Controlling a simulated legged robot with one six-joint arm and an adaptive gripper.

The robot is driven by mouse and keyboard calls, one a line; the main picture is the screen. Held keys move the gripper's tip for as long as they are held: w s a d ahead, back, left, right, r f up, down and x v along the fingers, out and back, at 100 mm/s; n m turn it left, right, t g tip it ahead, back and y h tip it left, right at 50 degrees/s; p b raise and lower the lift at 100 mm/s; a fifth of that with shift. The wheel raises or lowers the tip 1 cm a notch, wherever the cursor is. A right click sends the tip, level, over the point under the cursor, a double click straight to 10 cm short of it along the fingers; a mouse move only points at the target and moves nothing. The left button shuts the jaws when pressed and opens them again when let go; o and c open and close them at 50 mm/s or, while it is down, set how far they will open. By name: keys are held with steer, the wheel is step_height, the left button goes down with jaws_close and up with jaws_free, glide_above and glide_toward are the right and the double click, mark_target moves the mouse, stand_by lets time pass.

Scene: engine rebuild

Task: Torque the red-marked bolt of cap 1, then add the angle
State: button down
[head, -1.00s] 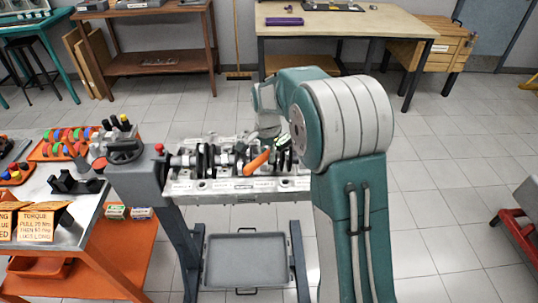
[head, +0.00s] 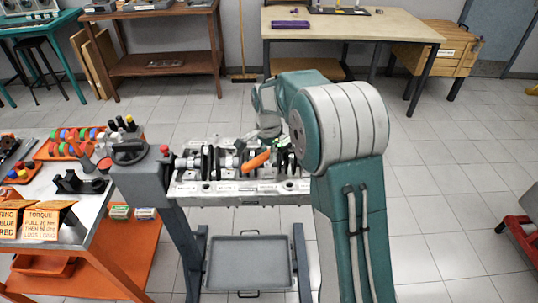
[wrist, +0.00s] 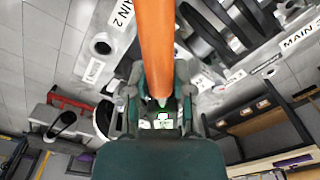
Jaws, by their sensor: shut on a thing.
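The engine block (head: 215,201) lies on a stand with the dark and silver crankshaft (head: 208,160) along its top. My gripper (head: 270,133) is over the right half of the block. It is shut on an orange-handled tool (head: 256,160), whose handle slants down to the left above the crankshaft. In the wrist view the orange handle (wrist: 155,45) runs up from between my gripper's fingers (wrist: 158,105), with a small green-lit patch below. The tool's working end is hidden. A "MAIN 2" label (wrist: 121,14) shows on the block. I cannot pick out cap 1 or its red-marked bolt.
A bench (head: 95,210) at left holds coloured parts, a black holder and a torque sign (head: 41,224). A grey tray (head: 249,262) sits underneath. The floor at right is mostly clear; a red object (head: 520,238) stands at its edge.

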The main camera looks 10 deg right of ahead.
steer(key=shift+w, duration=0.2)
steer(key=shift+w+a+m, duration=0.35)
steer(key=shift+w+m, duration=0.2)
steer(key=shift+m, duration=0.05)
stand_by(0.4)
steer(key=shift+w+a+m, duration=0.25)
steer(key=shift+w+m, duration=0.35)
steer(key=shift+w, duration=0.2)
steer(key=shift+w, duration=0.1)
steer(key=shift+w+a+m, duration=0.2)
steer(key=shift+w+m, duration=0.3)
steer(key=shift+w, duration=0.15)
steer(key=shift+w+a+r+m, duration=0.1)
steer(key=shift+w+m, duration=0.4)
steer(key=shift+w, duration=0.2)
steer(key=shift+w+a+r+m, duration=0.1)
steer(key=shift+w+m, duration=0.4)
steer(key=shift+w, duration=0.2)
stand_by(2.5)
steer(key=shift+f, duration=0.15)
stand_by(0.9)
steer(key=shift+s, duration=0.2)
